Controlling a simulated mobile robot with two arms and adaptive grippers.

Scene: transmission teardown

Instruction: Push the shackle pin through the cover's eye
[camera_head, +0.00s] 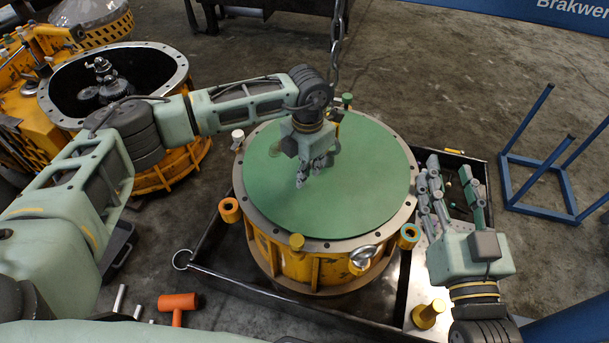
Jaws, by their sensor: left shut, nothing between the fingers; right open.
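The cover (350,190) is a round green disc on a yellow housing (310,268), with a grey bolted rim. A chain (336,50) hangs from above to the cover's far side, behind my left wrist. My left gripper (309,175) is shut and empty, pointing down over the cover left of its middle. I cannot tell whether it touches the cover. My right gripper (450,182) is open and empty just right of the cover's rim, fingers pointing away from me. I cannot make out the shackle pin or the eye; the chain's lower end is partly hidden by my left gripper.
The housing stands in a black tray (225,278) with small parts at its right. An open yellow casing (170,165) stands at the left. An orange mallet (178,303) lies front left. A blue frame (540,210) stands at the right.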

